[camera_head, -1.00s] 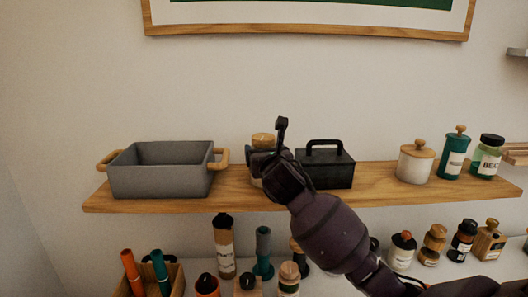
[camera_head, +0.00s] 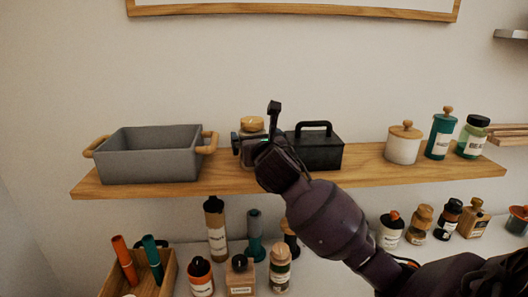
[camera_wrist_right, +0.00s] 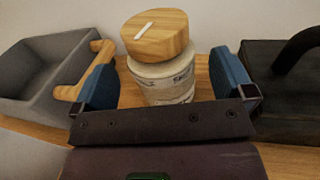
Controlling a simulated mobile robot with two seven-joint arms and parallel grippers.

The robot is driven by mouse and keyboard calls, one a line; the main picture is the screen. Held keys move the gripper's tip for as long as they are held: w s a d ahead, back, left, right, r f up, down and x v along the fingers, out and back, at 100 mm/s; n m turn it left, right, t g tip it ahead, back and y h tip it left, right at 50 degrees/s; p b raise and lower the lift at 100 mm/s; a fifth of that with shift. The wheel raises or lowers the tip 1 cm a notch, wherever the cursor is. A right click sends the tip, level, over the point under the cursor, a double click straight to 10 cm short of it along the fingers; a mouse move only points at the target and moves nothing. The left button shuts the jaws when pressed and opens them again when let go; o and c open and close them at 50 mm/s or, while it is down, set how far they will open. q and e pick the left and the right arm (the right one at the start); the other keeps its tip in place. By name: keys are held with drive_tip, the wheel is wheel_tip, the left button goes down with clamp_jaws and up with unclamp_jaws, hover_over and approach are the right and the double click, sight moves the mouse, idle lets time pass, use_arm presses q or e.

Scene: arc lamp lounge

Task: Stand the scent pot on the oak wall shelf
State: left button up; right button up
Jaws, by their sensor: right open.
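The scent pot (camera_head: 252,125) is a pale jar with a label and a round wooden lid. It stands upright on the oak wall shelf (camera_head: 370,178), between the grey bin and the black box. In the right wrist view the scent pot (camera_wrist_right: 163,85) stands between the blue finger pads, with a gap visible on each side. My right gripper (camera_head: 254,136) is open around the pot; it also shows in the right wrist view (camera_wrist_right: 168,85). The gripper hides the pot's lower part in the head view. My left gripper is not in view.
A grey bin (camera_head: 150,163) with wooden handles stands close left of the pot, and a black handled box (camera_head: 318,153) close right. A white lidded jar (camera_head: 403,146) and green jars (camera_head: 440,135) stand farther right. Several bottles and a wooden caddy (camera_head: 165,275) stand on the surface below.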

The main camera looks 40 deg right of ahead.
drive_tip(key=v, duration=0.9)
drive_tip(key=shift+b, duration=0.35)
drive_tip(key=shift+s, duration=0.1)
